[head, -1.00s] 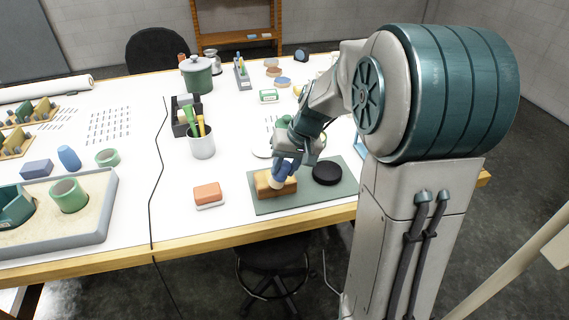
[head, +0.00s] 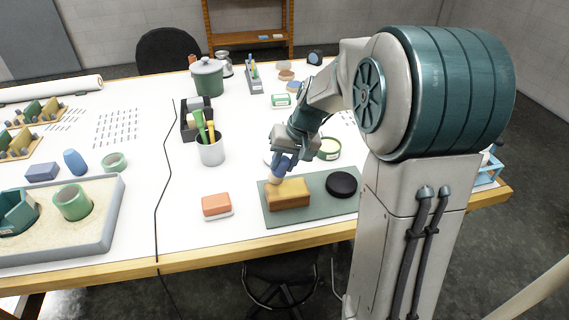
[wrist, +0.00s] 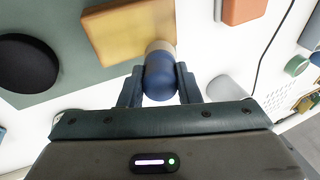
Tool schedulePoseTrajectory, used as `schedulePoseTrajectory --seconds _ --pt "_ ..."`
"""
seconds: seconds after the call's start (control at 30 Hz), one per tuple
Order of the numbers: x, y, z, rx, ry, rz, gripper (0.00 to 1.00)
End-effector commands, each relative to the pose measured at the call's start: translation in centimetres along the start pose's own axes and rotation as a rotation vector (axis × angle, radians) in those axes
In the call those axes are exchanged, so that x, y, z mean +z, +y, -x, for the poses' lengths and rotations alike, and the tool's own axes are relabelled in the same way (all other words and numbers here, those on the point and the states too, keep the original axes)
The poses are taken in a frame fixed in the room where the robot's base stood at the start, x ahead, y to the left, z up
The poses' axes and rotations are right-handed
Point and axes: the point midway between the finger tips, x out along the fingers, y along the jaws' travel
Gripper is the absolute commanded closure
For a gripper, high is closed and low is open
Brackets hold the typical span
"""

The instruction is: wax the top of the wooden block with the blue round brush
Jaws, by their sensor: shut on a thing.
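The wooden block (head: 288,195) lies on a grey-green mat (head: 318,212) near the table's front edge. It also shows at the top of the wrist view (wrist: 128,30). My gripper (wrist: 160,84) is shut on the blue round brush (wrist: 159,76), which has a pale bristle end. In the head view the brush (head: 276,174) is at the block's back left end. The bristles meet or overlap the block's edge in the wrist view; I cannot tell whether they touch its top.
A black round disc (head: 342,185) lies on the mat right of the block. An orange-and-white block (head: 217,205) lies left of the mat. A cup with brushes (head: 211,152) stands behind it. An open round tin (head: 328,149) sits behind the mat.

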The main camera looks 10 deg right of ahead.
Motion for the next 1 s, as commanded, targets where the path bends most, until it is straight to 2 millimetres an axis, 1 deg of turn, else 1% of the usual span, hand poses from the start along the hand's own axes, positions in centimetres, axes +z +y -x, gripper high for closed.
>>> schedulePoseTrajectory --seconds 0.03,0.1,0.17,0.27,0.7,0.83,1.0 --pt "-0.1 0.0 -0.1 0.0 0.0 0.0 0.93" --pt "-0.2 -0.3 0.9 0.0 0.0 0.001 0.93" --pt "-0.5 -1.0 2.5 0.0 0.004 0.006 0.93" --pt "-0.5 -1.4 3.0 -0.001 -0.001 0.009 0.93" --pt "-1.1 -2.6 6.7 0.0 -0.002 0.009 0.93" --pt "-1.2 -2.8 7.5 0.0 -0.002 0.008 0.93" --pt "-1.2 -2.9 7.6 0.0 -0.002 0.008 0.93"
